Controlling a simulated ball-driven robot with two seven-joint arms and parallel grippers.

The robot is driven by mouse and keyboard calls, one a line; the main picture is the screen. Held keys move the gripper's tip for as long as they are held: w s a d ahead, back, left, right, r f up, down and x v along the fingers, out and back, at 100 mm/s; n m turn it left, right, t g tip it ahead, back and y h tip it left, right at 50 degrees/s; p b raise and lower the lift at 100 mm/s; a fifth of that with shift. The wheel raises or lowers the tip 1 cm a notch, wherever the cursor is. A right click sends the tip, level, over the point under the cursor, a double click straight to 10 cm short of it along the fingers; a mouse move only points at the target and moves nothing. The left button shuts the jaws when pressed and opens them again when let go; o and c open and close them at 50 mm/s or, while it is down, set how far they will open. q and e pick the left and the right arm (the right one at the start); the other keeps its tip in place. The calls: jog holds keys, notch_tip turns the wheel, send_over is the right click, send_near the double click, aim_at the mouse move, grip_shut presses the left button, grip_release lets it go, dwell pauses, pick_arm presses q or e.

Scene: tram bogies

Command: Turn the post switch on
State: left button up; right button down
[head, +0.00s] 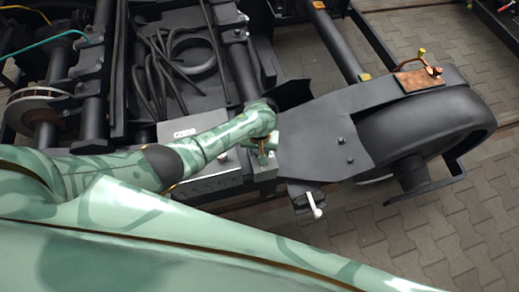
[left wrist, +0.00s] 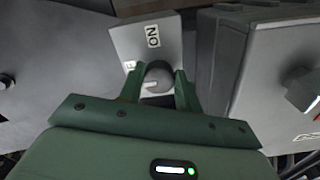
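The post switch shows in the left wrist view as a round dark knob (left wrist: 158,72) with a light grey pointer, on a pale grey plate (left wrist: 128,42). The plate has an ON label (left wrist: 152,36) and a second label, mostly hidden, with an F. My left gripper (left wrist: 158,84) has one green finger on each side of the knob; I cannot tell if they press on it. In the head view my left gripper (head: 262,150) is at the end of the green arm, beside the dark bogie plate, and largely hides the switch. My right gripper is not in view.
A pale grey box (head: 185,130) with a red-marked label lies under my left forearm. A dark bogie frame plate (head: 325,135) and a wheel (head: 430,120) stand to the right. A white-tipped lever (head: 316,207) sticks out below. Paved floor (head: 440,225) is clear at lower right.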

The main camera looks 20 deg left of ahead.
pick_arm(q)
jog(key=shift+m, duration=0.3)
jog(key=m+p, duration=0.1)
jog(key=m, duration=0.1)
jog(key=shift+s+a+m+p, duration=0.1)
jog(key=shift+m+p, duration=0.2)
jog(key=shift+m, duration=0.1)
jog(key=m+p, duration=0.1)
jog(key=m, duration=0.3)
jog(key=shift+a+m, duration=0.1)
jog(key=shift+m, duration=0.2)
jog(key=m, duration=0.5)
jog(key=shift+a+f, duration=0.1)
jog(key=shift+w+a+m, duration=0.1)
jog(key=shift+w+m, duration=0.1)
jog(key=shift+m, duration=2.3)
jog(key=o, duration=1)
jog(key=shift+c, duration=0.2)
jog(key=shift+w, duration=0.1)
